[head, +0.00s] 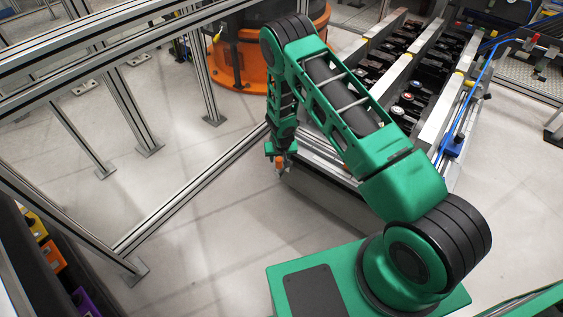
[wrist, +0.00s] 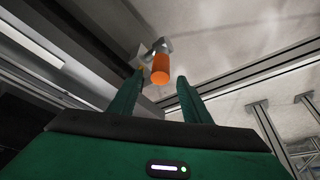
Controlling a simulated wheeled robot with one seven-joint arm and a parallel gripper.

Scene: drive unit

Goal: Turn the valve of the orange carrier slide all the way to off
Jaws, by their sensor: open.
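An orange cylindrical valve handle (wrist: 160,69) with a grey metal fitting (wrist: 158,46) at its far end shows in the wrist view. It is small in the head view (head: 280,161), low by the near end of the carrier slide (head: 325,193). My gripper (wrist: 160,76) is open, its two green fingers pointing at the handle. The handle appears in the gap between the fingertips, nearer the left finger. I cannot tell whether it is between them or just beyond, and I see no clear grip. In the head view my gripper (head: 277,153) hangs just above the handle.
A metal floor rail (head: 190,187) runs diagonally left of the slide. Aluminium frame posts (head: 202,75) stand at the left. A large orange round base (head: 240,62) stands behind my arm. Yellow, orange (head: 53,256) and purple parts sit at lower left. The floor between is clear.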

